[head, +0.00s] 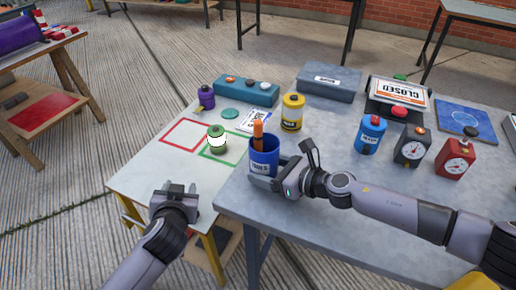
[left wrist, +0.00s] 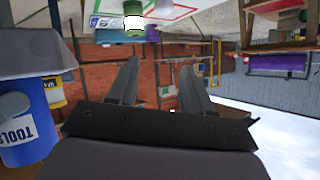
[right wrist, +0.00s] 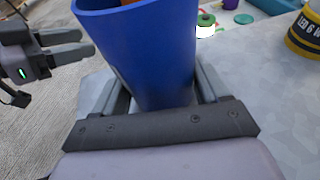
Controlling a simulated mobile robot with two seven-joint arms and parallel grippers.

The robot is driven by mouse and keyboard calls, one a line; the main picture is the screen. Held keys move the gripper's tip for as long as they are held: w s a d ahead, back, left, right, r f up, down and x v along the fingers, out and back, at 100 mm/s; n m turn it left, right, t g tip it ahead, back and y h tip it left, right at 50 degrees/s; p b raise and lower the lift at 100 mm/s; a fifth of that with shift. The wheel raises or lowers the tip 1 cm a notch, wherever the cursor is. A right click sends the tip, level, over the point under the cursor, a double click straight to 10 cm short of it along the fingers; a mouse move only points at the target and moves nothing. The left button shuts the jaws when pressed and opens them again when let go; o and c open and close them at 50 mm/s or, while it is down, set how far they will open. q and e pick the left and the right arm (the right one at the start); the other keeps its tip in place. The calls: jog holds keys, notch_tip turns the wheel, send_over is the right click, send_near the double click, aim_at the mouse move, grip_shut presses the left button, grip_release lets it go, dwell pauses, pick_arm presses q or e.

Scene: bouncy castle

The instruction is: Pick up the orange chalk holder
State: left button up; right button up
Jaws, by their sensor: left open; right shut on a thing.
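The orange chalk holder (head: 258,132) stands upright in a blue cup (head: 263,160) labelled TOOLS, its lower part hidden by the cup wall. A sliver of the orange holder also shows at the top of the right wrist view (right wrist: 128,2). My right gripper (head: 268,180) is shut on the blue cup, with one finger on each side of it in the right wrist view (right wrist: 155,75). My left gripper (head: 175,188) is open and empty, left of the cup near the white table's front edge. The cup also shows at the left of the left wrist view (left wrist: 28,135).
A green-and-white container (head: 217,138) stands on the white table left of the cup. A yellow can (head: 292,113) stands behind the cup. A blue can (head: 370,134), a black timer (head: 412,146) and a red timer (head: 455,158) stand further right on the grey table.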

pick_arm(q)
notch_tip(320, 180, up, 4)
jog(key=w+d+t+y, duration=0.1)
jog(key=w+d, duration=0.1)
jog(key=t+h, duration=0.4)
jog(key=t, duration=0.1)
send_near(258, 131)
jog(key=w, duration=0.2)
jog(key=shift+n, duration=0.3)
jog(key=shift+w+d+r, duration=0.1)
jog(key=shift+w, duration=2.6)
jog(key=shift+w+d+r, duration=0.1)
jog(key=shift+w, duration=2.65)
grip_shut()
